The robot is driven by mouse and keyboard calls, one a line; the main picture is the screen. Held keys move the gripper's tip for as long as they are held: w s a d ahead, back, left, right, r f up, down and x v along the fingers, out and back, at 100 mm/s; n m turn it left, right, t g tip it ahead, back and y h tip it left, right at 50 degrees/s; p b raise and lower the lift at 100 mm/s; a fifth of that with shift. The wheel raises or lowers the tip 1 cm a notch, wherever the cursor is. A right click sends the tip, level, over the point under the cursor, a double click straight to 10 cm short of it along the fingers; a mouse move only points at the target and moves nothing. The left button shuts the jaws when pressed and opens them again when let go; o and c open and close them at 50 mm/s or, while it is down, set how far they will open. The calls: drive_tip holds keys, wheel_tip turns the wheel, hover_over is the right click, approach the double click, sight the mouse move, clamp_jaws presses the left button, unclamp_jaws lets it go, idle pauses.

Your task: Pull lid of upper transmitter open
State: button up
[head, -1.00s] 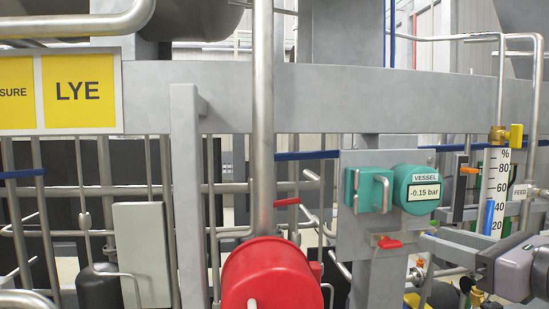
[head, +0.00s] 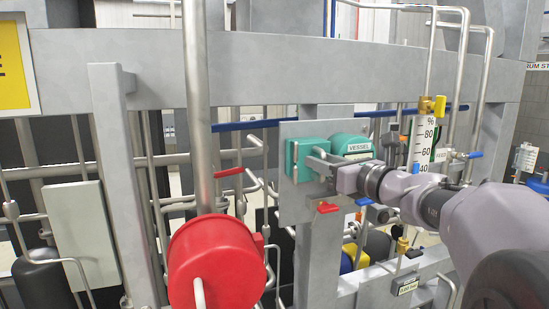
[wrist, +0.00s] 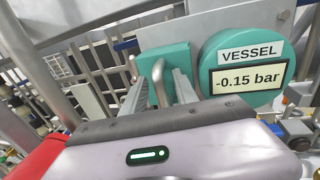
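The upper transmitter has a teal square lid (head: 301,158) on the left and a round teal housing labelled VESSEL (head: 352,145) on the right. A metal bar handle (head: 319,152) stands out from the lid, which looks shut. The wrist view shows the lid (wrist: 176,57), the handle (wrist: 160,80) and the display (wrist: 247,78) reading -0.15 bar. My gripper (head: 326,168) is at the handle, in front of the lid. In the wrist view its ridged fingers (wrist: 164,90) are apart, with a handle bar between them. Contact with the bar cannot be told.
A big red round cover (head: 216,262) stands at the lower left beside a vertical pipe. A small red valve handle (head: 327,207) sits below the transmitter. A level gauge (head: 423,142) stands to the right, behind my arm. A grey beam (head: 230,80) runs above.

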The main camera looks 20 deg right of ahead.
drive_tip(key=shift+s, duration=0.1)
clamp_jaws()
drive_tip(key=shift+r, duration=0.1)
idle(1.2)
